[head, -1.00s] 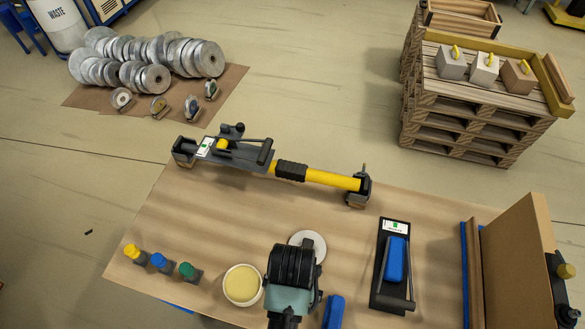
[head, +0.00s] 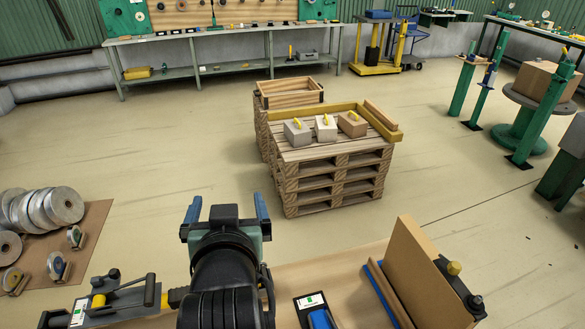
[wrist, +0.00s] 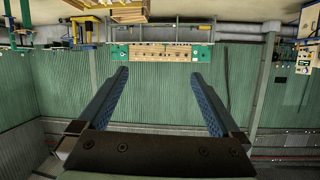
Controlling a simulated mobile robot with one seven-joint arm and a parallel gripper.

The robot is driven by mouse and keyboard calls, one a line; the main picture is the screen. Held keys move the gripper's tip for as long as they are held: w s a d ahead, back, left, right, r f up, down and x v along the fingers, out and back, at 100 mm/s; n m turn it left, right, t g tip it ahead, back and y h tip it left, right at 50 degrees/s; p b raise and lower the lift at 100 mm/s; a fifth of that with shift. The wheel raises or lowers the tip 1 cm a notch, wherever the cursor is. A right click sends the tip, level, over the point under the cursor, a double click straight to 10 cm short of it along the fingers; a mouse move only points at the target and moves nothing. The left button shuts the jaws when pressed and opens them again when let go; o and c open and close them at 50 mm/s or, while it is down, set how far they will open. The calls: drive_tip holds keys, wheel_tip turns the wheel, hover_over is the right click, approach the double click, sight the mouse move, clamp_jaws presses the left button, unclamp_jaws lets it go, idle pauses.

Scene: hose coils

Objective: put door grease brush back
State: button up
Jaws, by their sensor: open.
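My gripper (head: 227,207) is open and empty, its two blue fingers pointing away from me toward the room. It is raised in front of the near table (head: 290,285). The wrist view shows the same open fingers (wrist: 160,78) with nothing between them, the green wall and an upside-down room beyond. I cannot make out a grease brush for certain in any view. At the back, a wooden tool board (head: 222,12) stands over a long grey bench (head: 225,33) with several small items, too small to tell apart.
A pallet stack (head: 335,180) with three yellow-handled blocks stands ahead, a wooden crate (head: 290,92) behind it. Metal discs (head: 62,205) lie at left. An upright brown board (head: 430,275) rises from the near table at right. Open floor (head: 180,120) lies between the pallets and bench.

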drive_tip(key=s+d+r+t, duration=0.1)
drive_tip(key=d+r+t, duration=0.15)
drive_tip(key=r, duration=0.65)
drive_tip(key=d+r+t, duration=0.2)
drive_tip(key=r+t, duration=0.2)
drive_tip(key=r, duration=0.5)
drive_tip(key=s+d+r+t+h, duration=0.1)
drive_tip(key=s+d+r+t, duration=0.1)
drive_tip(key=s+r, duration=0.3)
drive_tip(key=s+d+r+m+t+h, duration=0.1)
drive_tip(key=s+d+r+t, duration=0.2)
drive_tip(key=r, duration=1)
drive_tip(key=s+t, duration=0.2)
drive_tip(key=s, duration=0.1)
drive_tip(key=shift+h, duration=0.4)
drive_tip(key=shift+d, duration=0.1)
